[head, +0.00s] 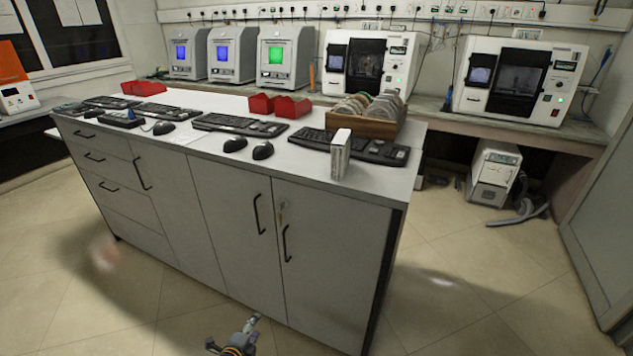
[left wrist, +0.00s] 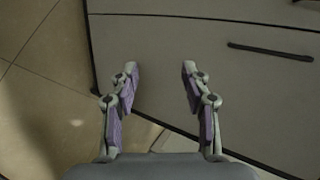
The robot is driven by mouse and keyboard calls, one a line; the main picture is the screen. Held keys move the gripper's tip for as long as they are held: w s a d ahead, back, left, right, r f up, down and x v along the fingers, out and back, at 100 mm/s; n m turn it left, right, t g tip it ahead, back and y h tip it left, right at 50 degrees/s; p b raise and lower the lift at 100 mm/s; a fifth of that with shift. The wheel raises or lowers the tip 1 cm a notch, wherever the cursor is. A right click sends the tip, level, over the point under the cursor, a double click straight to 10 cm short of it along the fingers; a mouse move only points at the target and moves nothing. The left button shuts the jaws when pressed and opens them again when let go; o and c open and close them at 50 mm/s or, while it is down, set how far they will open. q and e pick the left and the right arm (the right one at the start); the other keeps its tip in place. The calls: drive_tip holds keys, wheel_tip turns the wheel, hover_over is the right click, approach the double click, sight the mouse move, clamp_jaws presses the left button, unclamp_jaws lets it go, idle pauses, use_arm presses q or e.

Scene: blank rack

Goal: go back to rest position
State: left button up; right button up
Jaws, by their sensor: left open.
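My left gripper (head: 249,324) shows at the bottom edge of the head view, low in front of the grey cabinet. In the left wrist view my left gripper (left wrist: 158,72) is open, with nothing between its two fingers. It faces the grey cabinet front (left wrist: 210,60), with a dark handle to the right of the fingers. My right gripper is in neither view.
The grey counter (head: 235,165) carries keyboards, mice, red bins (head: 292,107), a wooden tray (head: 381,127) and a white box (head: 340,154) near its front edge. Machines (head: 372,65) line the back bench. The tiled floor (head: 60,290) left of the cabinet is clear.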

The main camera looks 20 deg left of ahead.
use_arm(q)
drive_tip(key=s+f+n+g+y+p, duration=0.1)
drive_tip(key=s+f+n+g, duration=0.2)
drive_tip(key=s+f+n, duration=0.5)
drive_tip(key=s+f+n+g+p, duration=0.25)
drive_tip(key=s+f, duration=0.45)
drive_tip(key=s, duration=0.5)
drive_tip(key=s+d+f+n+g, duration=0.2)
drive_tip(key=s+d+n, duration=0.1)
drive_tip(key=s, duration=0.6)
drive_tip(key=s+d+f+n+g+h, duration=0.1)
drive_tip(key=s+d+f+n+g, duration=0.2)
drive_tip(key=s, duration=0.5)
drive_tip(key=shift+s+f+n, duration=0.15)
drive_tip(key=shift+s+n, duration=0.2)
drive_tip(key=shift+s, duration=0.05)
